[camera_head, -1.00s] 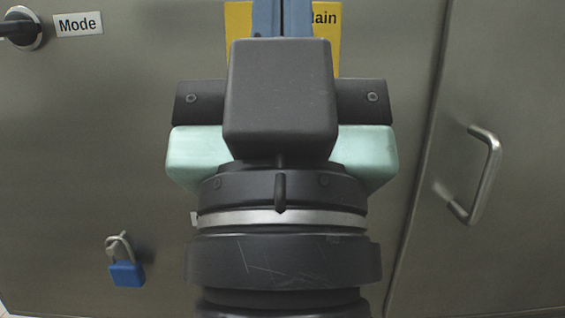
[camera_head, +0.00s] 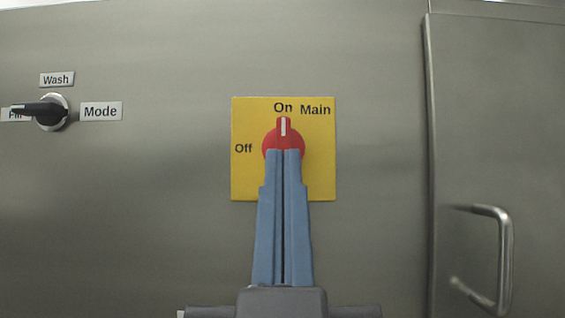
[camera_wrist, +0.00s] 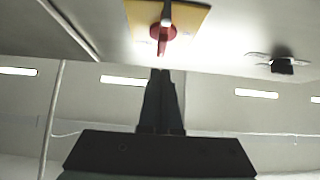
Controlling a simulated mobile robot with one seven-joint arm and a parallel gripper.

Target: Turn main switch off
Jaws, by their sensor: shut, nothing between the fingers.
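The red main switch (camera_head: 283,138) sits on a yellow plate (camera_head: 318,180) marked "On", "Off" and "Main". Its knob points straight up at "On". My gripper (camera_head: 283,152) has its two blue-grey fingers closed together, empty, pointing up, with the tips overlapping the lower part of the red knob in the head view. In the wrist view the red switch (camera_wrist: 163,32) and yellow plate (camera_wrist: 195,18) are at the top, with the finger tips (camera_wrist: 160,72) below the knob and a small gap showing.
A black mode switch (camera_head: 45,111) with "Wash" and "Mode" labels is at the left of the steel panel (camera_head: 150,220). A door with a metal handle (camera_head: 503,260) is at the right. The panel around the yellow plate is clear.

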